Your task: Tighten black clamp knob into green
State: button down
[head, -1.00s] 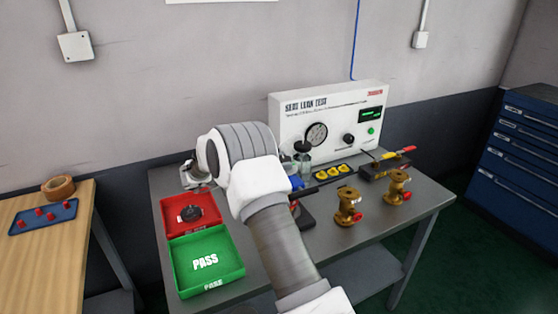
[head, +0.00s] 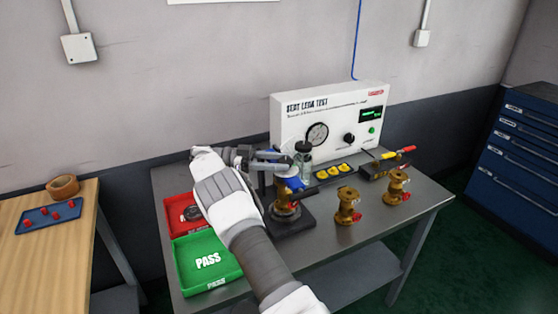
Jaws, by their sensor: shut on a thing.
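My gripper (head: 276,160) reaches in from the left, level, above the test stand. Its fingers are shut on the black clamp knob (head: 286,160), which is small and mostly hidden between them. Below is a blue part (head: 291,184) on top of a brass valve (head: 284,208). That valve stands upright on the dark base (head: 298,225) of the clamp stand, partly behind my arm. I cannot make out a green mark on the clamp from here.
A seat leak test box (head: 290,125) stands behind, with a glass jar (head: 304,163) close to my fingers. Two brass valves (head: 348,205) (head: 397,187) stand to the right. A red tray (head: 172,228) and green PASS tray (head: 232,275) lie left.

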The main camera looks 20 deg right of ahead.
jog(key=shift+s+d+f, duration=0.1)
jog(key=shift+f, duration=0.1)
dwell(0.3)
jog(key=shift+c, duration=1.4)
grip_release()
jog(key=shift+r, duration=0.1)
